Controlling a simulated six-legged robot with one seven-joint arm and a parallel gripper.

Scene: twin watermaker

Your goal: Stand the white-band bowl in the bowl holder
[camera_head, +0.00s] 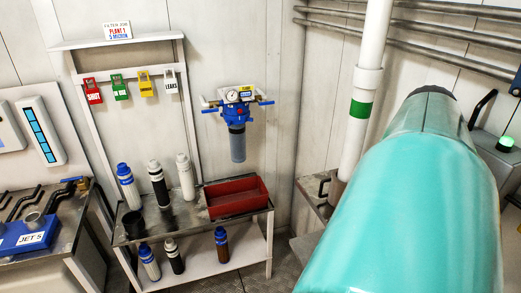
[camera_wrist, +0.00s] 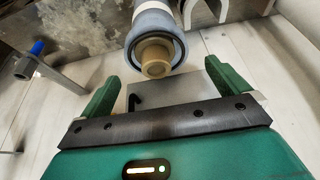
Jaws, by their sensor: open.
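In the wrist view, the two green fingers of my gripper (camera_wrist: 150,78) are spread apart with nothing gripped between them. Just beyond them is a blue-grey cylindrical bowl (camera_wrist: 178,42), seen end-on, with a tan round core in its mouth. A white band (camera_wrist: 154,4) crosses it at the top edge of the picture, and its far end is cut off. The gap between fingers and bowl is hard to judge. My gripper is not visible in the head view, where my teal arm fills the right. I cannot tell which part is the bowl holder.
The wrist view shows a grey bracket (camera_wrist: 60,77) at left and white curved hooks (camera_wrist: 205,12) at top right. The head view shows a shelf bench (camera_head: 140,228) with several bottles, a red tray (camera_head: 236,197), a wall filter unit (camera_head: 237,142) and a white pipe (camera_head: 362,115).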

